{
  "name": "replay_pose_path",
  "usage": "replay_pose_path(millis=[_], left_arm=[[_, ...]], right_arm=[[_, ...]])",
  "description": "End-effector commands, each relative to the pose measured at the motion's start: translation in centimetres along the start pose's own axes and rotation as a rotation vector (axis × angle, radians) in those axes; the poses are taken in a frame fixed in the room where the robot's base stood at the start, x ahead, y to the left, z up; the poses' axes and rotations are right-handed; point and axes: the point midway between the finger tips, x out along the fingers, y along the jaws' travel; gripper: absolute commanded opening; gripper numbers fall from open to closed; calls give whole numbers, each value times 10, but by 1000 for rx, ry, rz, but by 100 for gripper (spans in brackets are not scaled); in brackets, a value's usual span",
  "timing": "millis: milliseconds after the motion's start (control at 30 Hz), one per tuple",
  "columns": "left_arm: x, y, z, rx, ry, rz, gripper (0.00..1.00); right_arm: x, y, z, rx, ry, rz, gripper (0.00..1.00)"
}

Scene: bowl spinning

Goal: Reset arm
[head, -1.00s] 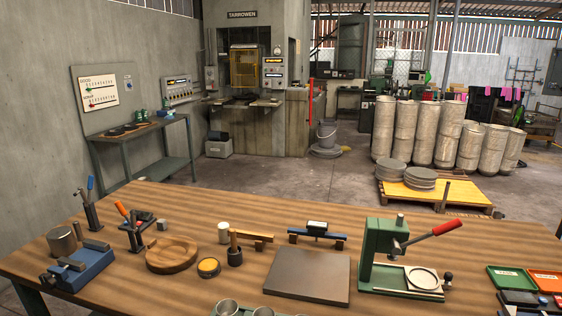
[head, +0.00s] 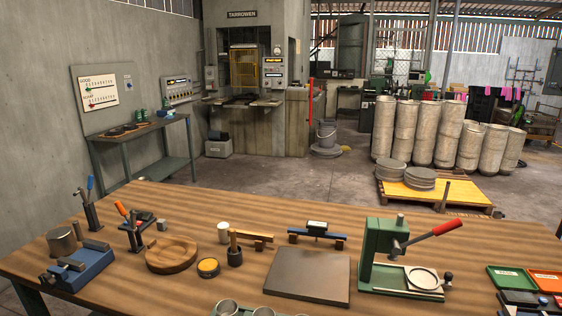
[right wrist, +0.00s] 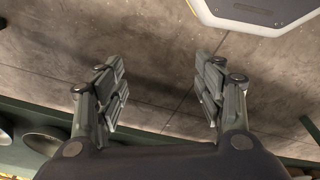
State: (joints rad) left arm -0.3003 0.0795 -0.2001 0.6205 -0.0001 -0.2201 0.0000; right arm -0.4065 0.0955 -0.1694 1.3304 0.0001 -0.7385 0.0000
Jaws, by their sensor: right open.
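Neither gripper shows in the head view. In the right wrist view my right gripper (right wrist: 160,92) is open, its two fingers wide apart with nothing between them. Behind the fingers is bare grey-brown concrete floor (right wrist: 160,60). My right gripper touches nothing that I can see. My left gripper is out of view.
The wooden workbench (head: 200,205) holds a blue vise (head: 82,268), a round wooden block (head: 172,256), a flat grey plate (head: 308,276) and a green lever press (head: 385,250). Metal cups (head: 228,307) stand at the front edge. Green and orange trays (head: 512,279) lie at right.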

Motion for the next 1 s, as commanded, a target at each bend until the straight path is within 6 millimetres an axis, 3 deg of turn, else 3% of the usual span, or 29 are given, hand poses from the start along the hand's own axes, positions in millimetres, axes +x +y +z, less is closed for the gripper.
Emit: replay_pose_path(millis=[33,200,433,600,1000], left_arm=[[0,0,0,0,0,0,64],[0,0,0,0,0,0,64],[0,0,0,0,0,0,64],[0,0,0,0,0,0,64],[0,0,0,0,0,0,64]], right_arm=[[16,-1,18,-2,-17,-1,63],[56,-3,77,-10,-50,-4,63],[79,-4,140,-18,-77,-6,63],[82,-4,159,-21,-84,-7,63],[83,-4,159,-21,-84,-7,63]])
